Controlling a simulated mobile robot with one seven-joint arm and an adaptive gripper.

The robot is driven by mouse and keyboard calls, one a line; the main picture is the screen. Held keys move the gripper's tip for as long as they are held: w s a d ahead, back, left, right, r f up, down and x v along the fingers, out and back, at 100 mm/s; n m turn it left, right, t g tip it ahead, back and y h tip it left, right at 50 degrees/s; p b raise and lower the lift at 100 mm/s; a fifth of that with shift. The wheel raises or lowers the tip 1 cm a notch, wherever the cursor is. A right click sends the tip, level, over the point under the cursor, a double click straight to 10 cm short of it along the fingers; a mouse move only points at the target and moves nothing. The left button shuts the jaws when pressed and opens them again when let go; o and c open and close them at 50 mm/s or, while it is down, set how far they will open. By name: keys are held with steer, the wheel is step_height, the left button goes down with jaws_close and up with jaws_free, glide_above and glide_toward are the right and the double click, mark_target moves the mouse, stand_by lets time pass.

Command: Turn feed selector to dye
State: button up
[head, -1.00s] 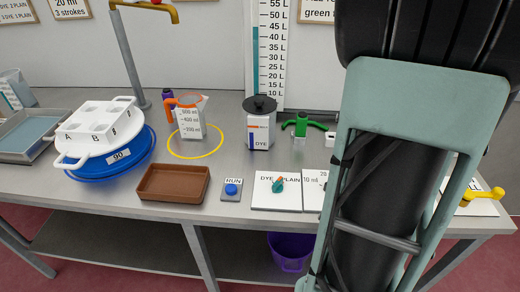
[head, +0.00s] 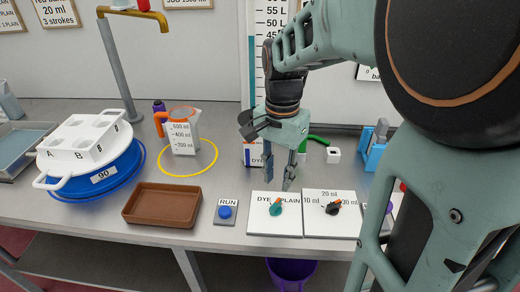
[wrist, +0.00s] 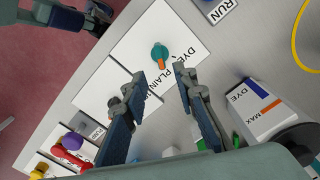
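The feed selector (head: 276,207) is a teal knob with an orange pointer on a white plate (head: 262,228) marked DYE at left and PLAIN at right. Its pointer leans toward the PLAIN side. In the wrist view the knob (wrist: 159,52) shows ahead of the fingers, with its orange pointer toward the lettering. My gripper (head: 279,178) points down above the back part of the plate, behind and above the knob. Its two fingers (wrist: 160,74) are apart with nothing between them, and they do not appear to touch the knob.
A second plate with a black knob (head: 332,208) adjoins at right. The RUN button (head: 225,212) and a brown tray (head: 160,205) are at left. The DYE container (wrist: 257,108) stands close behind my gripper. A jug (head: 182,135) is farther left.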

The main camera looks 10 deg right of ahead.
mark_target(276, 203)
step_height(276, 203, down, 10)
steer(key=shift+r+b, duration=0.25)
steer(key=shift+b, duration=0.1)
steer(key=shift+c, duration=0.2)
jaws_close()
